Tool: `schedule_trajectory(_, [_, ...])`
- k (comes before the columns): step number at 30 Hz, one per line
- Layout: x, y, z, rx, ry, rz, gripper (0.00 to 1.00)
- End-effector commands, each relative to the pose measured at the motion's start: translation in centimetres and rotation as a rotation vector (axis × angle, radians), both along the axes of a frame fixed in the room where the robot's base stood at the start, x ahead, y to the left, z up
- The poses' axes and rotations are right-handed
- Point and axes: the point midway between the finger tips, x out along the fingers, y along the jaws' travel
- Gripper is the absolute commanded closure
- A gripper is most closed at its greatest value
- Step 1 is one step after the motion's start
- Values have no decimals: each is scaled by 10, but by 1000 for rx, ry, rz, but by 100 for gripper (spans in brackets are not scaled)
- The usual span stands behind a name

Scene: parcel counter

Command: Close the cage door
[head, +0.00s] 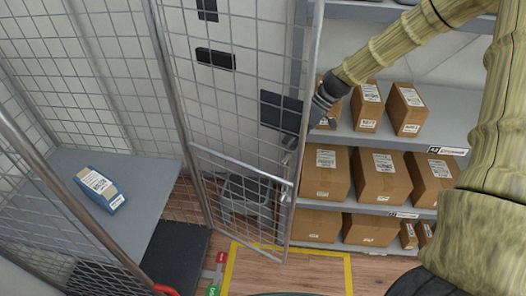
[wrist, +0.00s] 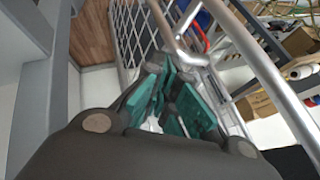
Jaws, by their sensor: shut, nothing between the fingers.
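The cage door (head: 235,130) is a wire-mesh panel in a grey tube frame. In the head view it stands swung open, angled away from the cage opening, with a crossbar and a small latch (head: 284,192) near its free edge. My gripper (head: 292,145) is at that free edge, above the latch, reaching in from the right. In the wrist view the gripper (wrist: 172,98) has its teal finger pads close together with nothing held. The door's tube and mesh (wrist: 150,35) run close beyond the fingertips; I cannot tell whether they touch.
Inside the cage, a blue-and-white parcel (head: 100,188) lies on a grey shelf (head: 140,185). A grey bin (head: 245,198) shows through the door mesh. Shelving with cardboard boxes (head: 380,175) stands right of the door. Yellow tape (head: 230,268) marks the wooden floor.

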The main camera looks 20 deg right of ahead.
Motion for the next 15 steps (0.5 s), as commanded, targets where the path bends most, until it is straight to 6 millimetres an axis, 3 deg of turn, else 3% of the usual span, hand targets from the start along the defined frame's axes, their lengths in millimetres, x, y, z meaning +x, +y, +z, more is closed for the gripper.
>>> schedule_trajectory(1, [3,5,9,7,-7,9,100])
schedule_trajectory(5, [7,13,14,15,-12,20,100])
schedule_trajectory(15, [9,35,-10,15,-10,25,100])
